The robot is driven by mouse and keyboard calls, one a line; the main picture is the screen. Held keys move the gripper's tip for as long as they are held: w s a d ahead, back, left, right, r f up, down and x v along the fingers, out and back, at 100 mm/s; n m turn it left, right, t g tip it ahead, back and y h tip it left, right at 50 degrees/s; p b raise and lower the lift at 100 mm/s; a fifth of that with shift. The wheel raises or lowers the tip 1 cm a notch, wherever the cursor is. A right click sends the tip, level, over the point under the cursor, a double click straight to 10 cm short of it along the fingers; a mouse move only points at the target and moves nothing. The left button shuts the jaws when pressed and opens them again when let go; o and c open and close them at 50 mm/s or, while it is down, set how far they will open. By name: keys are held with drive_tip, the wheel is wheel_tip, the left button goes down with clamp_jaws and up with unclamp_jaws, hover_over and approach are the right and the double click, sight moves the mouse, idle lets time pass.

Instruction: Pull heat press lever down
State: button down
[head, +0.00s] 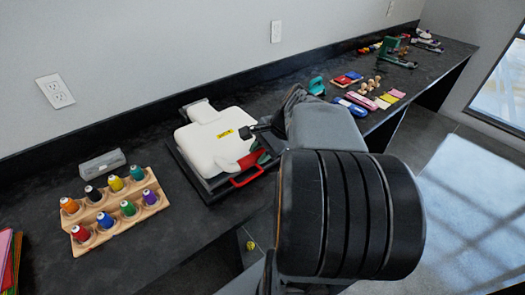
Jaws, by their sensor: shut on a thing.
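The heat press (215,140) stands on the dark counter, with a rounded white upper part, a yellow label, a black base and a red front handle (247,178). A short black bar, which looks like the lever (248,131), sticks out at the press's right side above the red parts. My gripper (279,118) is at this bar and looks shut on it. My own arm hides most of the fingers and the lever's far end. The press's upper part looks lowered onto its base, though the gap is hard to see.
A wooden rack (117,222) of colourful thread spools and a grey box (102,164) stand left of the press. To the right lie a teal tape dispenser (316,86), pink and yellow blocks and several small tools. The wall runs close behind.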

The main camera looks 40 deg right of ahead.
drive_tip(key=shift+s+f, duration=0.2)
drive_tip(key=shift+f, duration=0.35)
drive_tip(key=c, duration=1.1)
unclamp_jaws()
drive_tip(key=shift+w, duration=0.1)
drive_tip(key=shift+o, duration=1.2)
drive_tip(key=shift+r, duration=0.1)
drive_tip(key=p+v, duration=0.2)
drive_tip(key=v, duration=1.1)
drive_tip(key=shift+d+r, duration=0.2)
drive_tip(key=shift+r, duration=0.15)
